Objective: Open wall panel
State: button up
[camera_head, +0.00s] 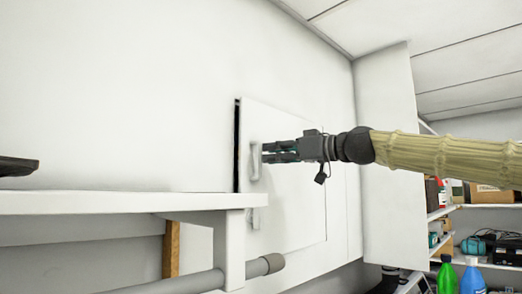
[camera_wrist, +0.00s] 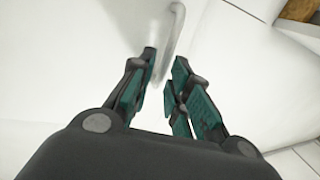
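The wall panel (camera_head: 295,210) is a white door on the white wall in the head view. A dark strip shows along its left edge; I cannot tell how far it stands out from the wall. My gripper (camera_head: 266,152) reaches in from the right at the upper handle. In the wrist view, my gripper (camera_wrist: 165,62) has its fingers apart, with the end of a pale handle (camera_wrist: 176,40) between or just beyond the fingertips. Contact is not clear.
A white shelf (camera_head: 110,202) with a post and a grey rail (camera_head: 190,283) stands in front of the panel's lower left. A dark object (camera_head: 18,166) lies on it. At right are shelves with boxes, a green bottle (camera_head: 447,273) and a blue bottle (camera_head: 472,275).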

aim_at(261, 174)
jog(key=p+x, duration=0.1)
jog(key=x, duration=0.3)
jog(key=shift+s+a, duration=0.1)
grip_shut()
